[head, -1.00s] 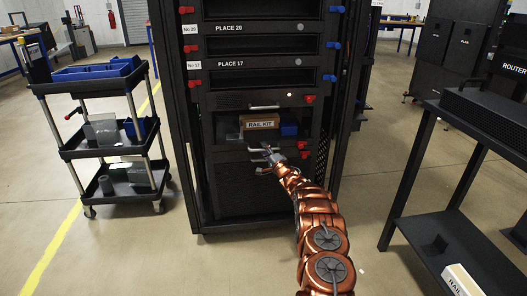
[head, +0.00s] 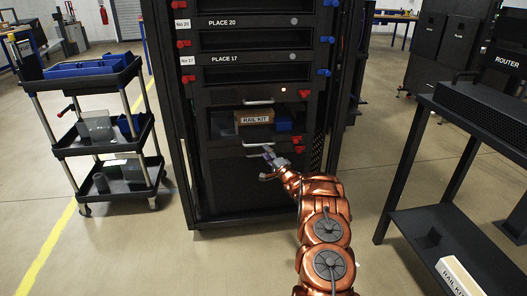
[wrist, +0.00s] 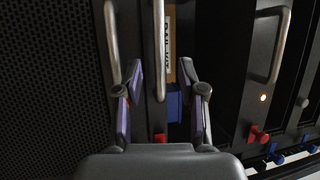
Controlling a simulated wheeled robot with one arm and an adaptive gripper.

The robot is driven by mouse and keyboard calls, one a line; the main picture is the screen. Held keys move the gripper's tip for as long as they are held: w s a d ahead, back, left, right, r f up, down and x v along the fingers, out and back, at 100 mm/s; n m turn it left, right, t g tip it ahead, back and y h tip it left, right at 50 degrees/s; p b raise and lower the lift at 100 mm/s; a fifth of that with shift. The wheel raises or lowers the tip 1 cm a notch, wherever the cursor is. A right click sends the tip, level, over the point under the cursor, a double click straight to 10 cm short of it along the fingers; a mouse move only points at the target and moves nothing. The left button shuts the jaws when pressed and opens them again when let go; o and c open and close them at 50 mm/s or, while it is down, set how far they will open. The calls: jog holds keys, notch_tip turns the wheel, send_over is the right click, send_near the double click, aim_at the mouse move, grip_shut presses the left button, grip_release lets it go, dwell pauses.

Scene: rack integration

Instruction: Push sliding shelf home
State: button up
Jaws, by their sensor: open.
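The sliding shelf (head: 222,125) is in the lower part of the black rack, holding a cardboard box labelled RAIL KIT (head: 254,118) and a blue item (head: 283,125). How far the shelf stands out I cannot tell. A silver bar handle (head: 258,143) runs just below the shelf opening. My gripper (head: 271,160) is at this handle, in front of the rack. In the wrist view, turned sideways, my gripper (wrist: 163,95) has its fingers apart, with a handle (wrist: 159,50), the box (wrist: 170,45) and the blue item (wrist: 173,100) showing between them. Contact is unclear.
Another handle (head: 258,102) sits above the opening. Red latches (head: 304,94) line the rack side. A cart (head: 100,143) stands left and a black table (head: 450,225) right. Floor between the rack and both is clear.

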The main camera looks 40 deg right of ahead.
jog(key=shift+v, duration=2.7)
jog(key=a+r+n+g+h+p, duration=0.1)
jog(key=a+r+n+g+p, duration=0.3)
jog(key=a+r, duration=0.5)
jog(key=a+r+n+g+h+p, duration=0.15)
jog(key=a+r+g+p, duration=0.25)
jog(key=r+p, duration=0.55)
jog(key=s+a+r+n+g+y+p, duration=0.1)
jog(key=s+a+r+n+g+p, duration=0.15)
jog(key=s+a+r, duration=0.4)
jog(key=s+a+r+n+g+p, duration=0.2)
jog(key=s+a+r+g, duration=0.15)
jog(key=s+a, duration=0.5)
jog(key=s+a+r+n+g+y+p, duration=0.1)
jog(key=s+a+r+n+g+p, duration=0.1)
jog(key=s+a+r, duration=0.6)
jog(key=s+a+r+n+g+p, duration=0.1)
jog(key=s+a+n+g+p, duration=0.1)
jog(key=s, duration=0.7)
jog(key=s+a+r+n+g+y+p, duration=0.1)
jog(key=s+a, duration=0.3)
jog(key=s, duration=0.6)
jog(key=s+a+r+n+g+y+p, duration=0.1)
jog(key=s+a+r+n+g+p, duration=0.1)
jog(key=s, duration=0.8)
jog(key=shift+s+a+r+n+g+p, duration=0.25)
jog(key=shift+a+r+n+g+p, duration=0.25)
jog(key=shift+a, duration=0.5)
